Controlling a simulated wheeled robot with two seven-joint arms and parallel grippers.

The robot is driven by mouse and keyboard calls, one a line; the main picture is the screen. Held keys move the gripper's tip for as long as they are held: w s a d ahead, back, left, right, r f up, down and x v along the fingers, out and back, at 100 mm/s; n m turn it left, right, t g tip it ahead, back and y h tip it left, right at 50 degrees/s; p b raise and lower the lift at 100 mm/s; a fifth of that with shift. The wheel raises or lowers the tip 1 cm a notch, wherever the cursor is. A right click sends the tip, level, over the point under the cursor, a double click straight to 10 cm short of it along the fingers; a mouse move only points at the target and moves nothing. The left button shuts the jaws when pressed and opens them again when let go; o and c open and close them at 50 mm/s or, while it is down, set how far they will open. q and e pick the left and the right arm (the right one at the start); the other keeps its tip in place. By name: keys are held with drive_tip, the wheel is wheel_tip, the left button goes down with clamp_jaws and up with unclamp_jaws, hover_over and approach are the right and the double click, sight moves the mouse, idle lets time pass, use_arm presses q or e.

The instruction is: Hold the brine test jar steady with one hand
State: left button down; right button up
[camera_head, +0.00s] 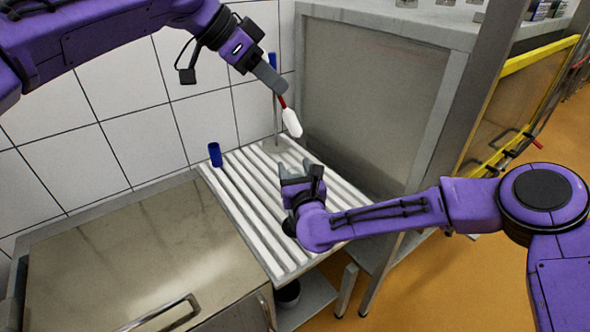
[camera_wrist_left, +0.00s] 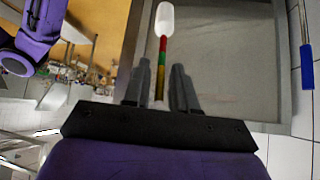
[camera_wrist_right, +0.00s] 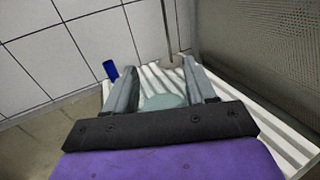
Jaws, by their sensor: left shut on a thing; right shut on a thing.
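The brine test jar shows in the right wrist view as a pale greenish, round, translucent shape (camera_wrist_right: 165,102) between my right fingers. In the head view I cannot make it out clearly. My right gripper (camera_head: 301,178) is shut on it, low over the white slatted drain board (camera_head: 240,193). My left gripper (camera_head: 271,80) is higher up and shut on a slim float (camera_head: 292,122) with a white bulb and a red stem. In the left wrist view the float (camera_wrist_left: 162,45) shows red, yellow and green bands, its bulb pointing away from the fingers. The float is apart from the jar.
A short blue cylinder (camera_head: 215,154) stands at the board's back left edge. A thin upright rod with a blue top (camera_head: 272,62) stands at the back. A metal-lidded vat (camera_head: 130,255) is at left. A grey panelled cabinet (camera_head: 370,95) borders the board on the right.

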use_arm(q)
drive_tip(key=shift+f, duration=1.9)
drive_tip(key=c, duration=0.8)
unclamp_jaws()
drive_tip(key=v, duration=1.2)
use_arm(e)
drive_tip(key=o, duration=1.5)
drive_tip(key=shift+s, duration=0.1)
